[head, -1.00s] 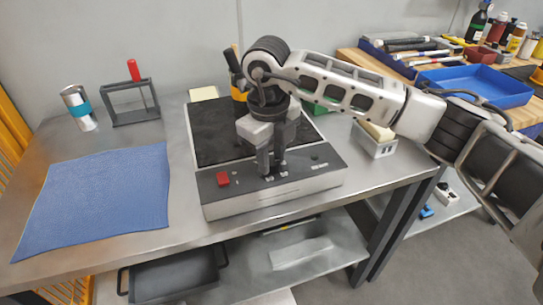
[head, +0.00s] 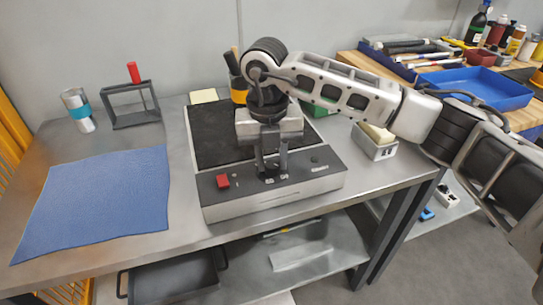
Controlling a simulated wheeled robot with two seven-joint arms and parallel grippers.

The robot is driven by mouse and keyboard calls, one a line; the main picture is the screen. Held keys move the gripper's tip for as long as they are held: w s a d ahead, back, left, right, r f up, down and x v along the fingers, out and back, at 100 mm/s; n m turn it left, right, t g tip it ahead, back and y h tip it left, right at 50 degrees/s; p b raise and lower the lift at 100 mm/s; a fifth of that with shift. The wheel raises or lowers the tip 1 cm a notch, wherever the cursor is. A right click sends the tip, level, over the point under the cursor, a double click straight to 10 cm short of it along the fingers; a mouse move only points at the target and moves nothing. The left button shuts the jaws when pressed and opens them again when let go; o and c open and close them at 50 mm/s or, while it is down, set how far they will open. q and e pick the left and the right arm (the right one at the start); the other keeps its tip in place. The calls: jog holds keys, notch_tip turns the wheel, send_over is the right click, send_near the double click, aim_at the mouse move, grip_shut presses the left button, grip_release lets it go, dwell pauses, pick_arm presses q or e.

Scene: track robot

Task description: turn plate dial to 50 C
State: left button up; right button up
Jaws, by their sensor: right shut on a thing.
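The hot plate (head: 222,140) stands on the metal table, with a dark top surface and a grey control panel (head: 310,178) along its front. A red switch (head: 223,182) sits at the panel's left, and a small dark knob (head: 315,160) shows at its right. My right gripper (head: 271,172) points down at the middle of the panel, with its fingers shut on the dial there. The fingers hide most of the dial, and its setting cannot be read. My left gripper is not in view.
A blue mat (head: 95,205) lies on the left of the table. A white box (head: 375,143) stands right of the plate. A shelf (head: 310,255) runs below.

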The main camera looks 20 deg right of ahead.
aim_at(268, 164)
dwell(0.3)
jog(key=o, duration=1)
jog(key=r, duration=1)
jog(key=r+p, duration=0.1)
jog(key=r, duration=0.5)
jog(key=shift+a, duration=0.4)
